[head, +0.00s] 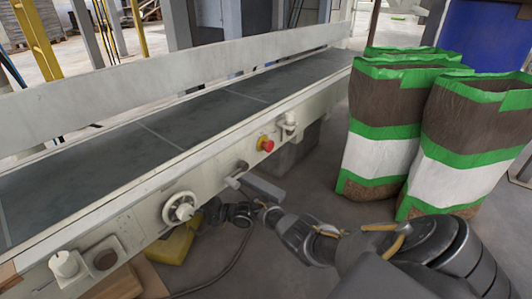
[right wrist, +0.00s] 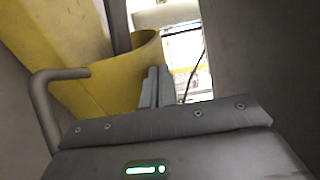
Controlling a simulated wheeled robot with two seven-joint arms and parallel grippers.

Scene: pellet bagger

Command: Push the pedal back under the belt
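The yellow pedal (head: 175,243) is low under the near side of the conveyor belt (head: 190,122), partly hidden by the belt's side rail. In the right wrist view a large yellow curved shell, which looks like the pedal (right wrist: 125,82), fills the upper left. My right gripper (head: 210,212) reaches in from the right, low beside the rail and just right of the pedal. Its fingers (right wrist: 156,88) are together, with nothing seen between them, in front of the yellow shell's right edge. I cannot tell whether they touch it. My left gripper is in neither view.
The belt's side rail carries a red stop button (head: 266,144) and a white handwheel (head: 181,207) above my right gripper. Filled green, white and brown bags (head: 381,156) stand on the floor at the right. A cable lies on the floor (head: 222,268) below my arm.

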